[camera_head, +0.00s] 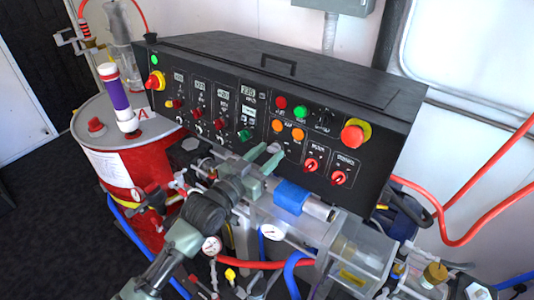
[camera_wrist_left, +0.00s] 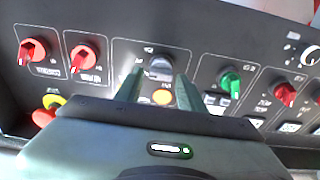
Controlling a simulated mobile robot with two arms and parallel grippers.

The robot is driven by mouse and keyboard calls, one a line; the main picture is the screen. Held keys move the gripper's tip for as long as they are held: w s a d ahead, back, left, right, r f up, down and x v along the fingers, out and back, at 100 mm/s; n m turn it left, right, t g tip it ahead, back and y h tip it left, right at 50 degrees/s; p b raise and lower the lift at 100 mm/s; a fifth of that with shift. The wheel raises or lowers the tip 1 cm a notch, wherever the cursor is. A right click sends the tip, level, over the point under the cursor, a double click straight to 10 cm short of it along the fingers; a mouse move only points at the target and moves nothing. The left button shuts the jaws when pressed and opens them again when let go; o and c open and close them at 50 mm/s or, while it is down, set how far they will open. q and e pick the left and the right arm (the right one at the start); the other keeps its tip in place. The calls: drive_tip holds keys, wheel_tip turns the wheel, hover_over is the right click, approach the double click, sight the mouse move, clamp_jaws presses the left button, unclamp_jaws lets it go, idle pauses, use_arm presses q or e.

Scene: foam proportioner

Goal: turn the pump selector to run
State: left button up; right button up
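The black control panel (camera_head: 230,105) fills the middle of the head view. A grey rotary knob (camera_wrist_left: 160,68) sits on it, and its top also shows in the head view (camera_head: 273,147). It looks like the selector, but I cannot read its label. My left gripper (camera_head: 259,160) is in front of the panel's lower middle. In the left wrist view the gripper (camera_wrist_left: 159,79) is open, with one finger on each side of the grey knob. I cannot tell whether the fingers touch it. My right gripper is not in view.
Two red knobs (camera_head: 310,165) (camera_head: 338,177) and a green knob (camera_head: 245,135) flank the grey one. A red emergency button (camera_head: 353,135) is at the panel's right. Clear pipework with a blue band (camera_head: 291,197) lies below. A red drum (camera_head: 110,160) stands at left.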

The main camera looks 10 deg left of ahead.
use_arm(q)
clamp_jaws()
drive_tip(key=shift+m, duration=0.4)
drive_tip(key=m+h, duration=0.1)
drive_tip(key=m, duration=0.3)
drive_tip(key=shift+g, duration=0.3)
drive_tip(key=shift+m+g+h+p, duration=0.3)
drive_tip(key=shift+m+g+h, duration=0.15)
drive_tip(key=shift+m, duration=2.35)
drive_tip(key=shift+o, duration=2.1)
unclamp_jaws()
